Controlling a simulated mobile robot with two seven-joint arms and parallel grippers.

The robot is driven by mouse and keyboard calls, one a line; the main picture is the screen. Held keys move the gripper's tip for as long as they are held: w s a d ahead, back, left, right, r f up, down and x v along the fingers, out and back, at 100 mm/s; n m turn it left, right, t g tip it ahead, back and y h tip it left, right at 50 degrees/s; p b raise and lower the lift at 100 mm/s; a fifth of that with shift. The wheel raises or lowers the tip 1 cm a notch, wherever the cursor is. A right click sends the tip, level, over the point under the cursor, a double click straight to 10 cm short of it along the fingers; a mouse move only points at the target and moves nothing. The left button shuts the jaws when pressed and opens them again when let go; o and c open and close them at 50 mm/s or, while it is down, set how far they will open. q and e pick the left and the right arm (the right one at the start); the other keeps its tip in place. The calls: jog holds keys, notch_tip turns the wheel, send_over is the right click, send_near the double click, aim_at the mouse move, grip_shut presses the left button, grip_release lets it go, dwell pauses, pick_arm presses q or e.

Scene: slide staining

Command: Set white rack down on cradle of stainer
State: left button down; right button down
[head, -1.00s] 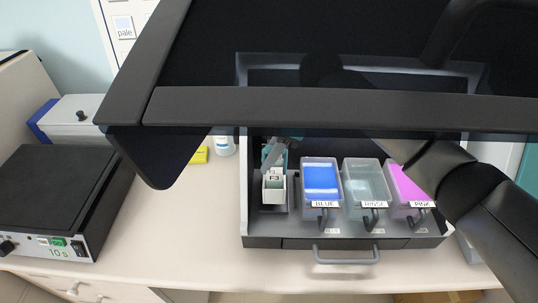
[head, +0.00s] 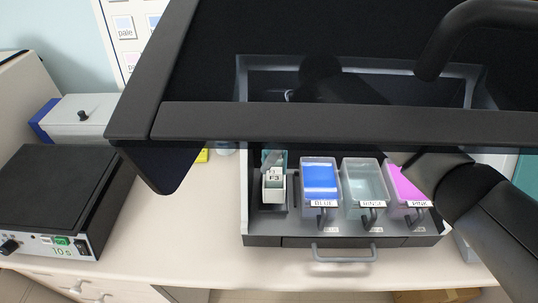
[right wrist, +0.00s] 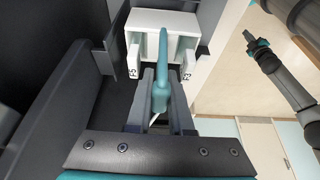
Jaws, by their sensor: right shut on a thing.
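The white rack (right wrist: 177,24) shows in the right wrist view, with labels on its two near ends and a teal handle (right wrist: 162,48) pointing at the camera. My right gripper (right wrist: 162,88) is shut on that handle. In the head view the white rack (head: 274,188), labelled F3, is upright in the left end of the stainer tray (head: 262,228). The cradle under it is hidden, so I cannot tell whether the rack touches it. My right gripper is mostly hidden there by the dark hood. My left gripper (right wrist: 258,48) is small in the right wrist view; its jaws are unclear.
Blue (head: 319,180), rinse (head: 362,185) and pink (head: 404,187) tubs stand right of the rack. The dark hood (head: 340,118) overhangs the tray. A black box marked 10 s (head: 62,200) stands at left, with clear bench (head: 180,215) between.

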jog(key=shift+f+b, duration=0.35)
jog(key=shift+f, duration=1)
dwell(0.4)
jog(key=c, duration=0.7)
grip_release()
jog(key=shift+c, duration=0.2)
jog(key=v, duration=1.5)
jog(key=shift+d+r, duration=0.1)
